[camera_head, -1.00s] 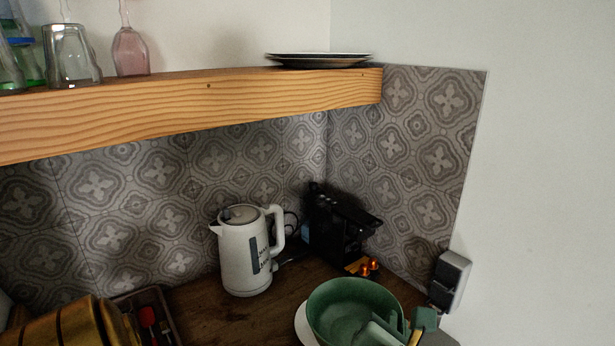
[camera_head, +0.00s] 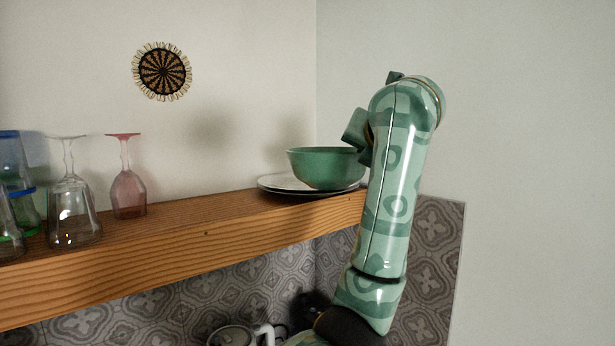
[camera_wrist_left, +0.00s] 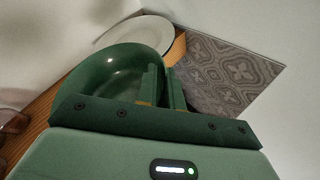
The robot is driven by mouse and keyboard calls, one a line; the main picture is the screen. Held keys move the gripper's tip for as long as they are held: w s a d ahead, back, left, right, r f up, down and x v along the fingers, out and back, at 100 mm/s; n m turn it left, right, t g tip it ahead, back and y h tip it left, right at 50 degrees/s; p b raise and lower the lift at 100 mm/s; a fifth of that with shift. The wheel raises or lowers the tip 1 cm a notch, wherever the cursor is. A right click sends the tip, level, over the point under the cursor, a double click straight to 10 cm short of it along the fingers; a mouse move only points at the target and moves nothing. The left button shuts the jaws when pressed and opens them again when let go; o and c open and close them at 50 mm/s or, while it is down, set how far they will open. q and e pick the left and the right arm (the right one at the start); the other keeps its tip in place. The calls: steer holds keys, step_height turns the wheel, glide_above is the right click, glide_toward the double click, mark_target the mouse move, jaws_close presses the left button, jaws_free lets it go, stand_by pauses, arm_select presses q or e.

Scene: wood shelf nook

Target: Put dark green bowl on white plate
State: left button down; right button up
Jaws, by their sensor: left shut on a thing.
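The dark green bowl (camera_head: 325,168) is upright at shelf height in the head view, over the white plate (camera_head: 272,184) near the shelf's right end. I cannot tell whether its base touches the plate. My left gripper (camera_wrist_left: 164,88) is shut on the bowl's rim, on the right side of the bowl in the head view, partly hidden behind my arm. In the left wrist view the bowl (camera_wrist_left: 105,75) lies against the fingers, and the white plate (camera_wrist_left: 135,32) shows beyond it. My right gripper is not in view.
The plate lies on the wooden shelf (camera_head: 200,230). An upturned pink glass (camera_head: 128,192) and a clear glass (camera_head: 74,215) stand to the left, with bare shelf between them and the plate. A woven disc (camera_head: 162,71) hangs on the wall. A kettle (camera_head: 232,335) is below.

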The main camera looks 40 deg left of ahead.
arm_select(q)
steer(key=w+a+r+p, duration=0.2)
steer(key=a+r+p, duration=0.1)
steer(key=a+r, duration=0.55)
steer(key=w+a+f+p, duration=0.2)
steer(key=w+a+f, duration=0.1)
steer(key=f, duration=0.1)
steer(key=w+a+f+m+t+h+p, duration=0.1)
steer(key=w+a+f+p, duration=0.1)
steer(key=w+a+f, duration=0.2)
steer(key=w+a+f+m+p, duration=0.1)
steer(key=w+a+f+p, duration=0.2)
steer(key=w+f, duration=0.1)
steer(key=shift+w+a+f+t+h, duration=0.25)
steer(key=shift+a+f+t+h, duration=0.05)
steer(key=shift+a+t, duration=0.1)
steer(key=shift+f, duration=0.3)
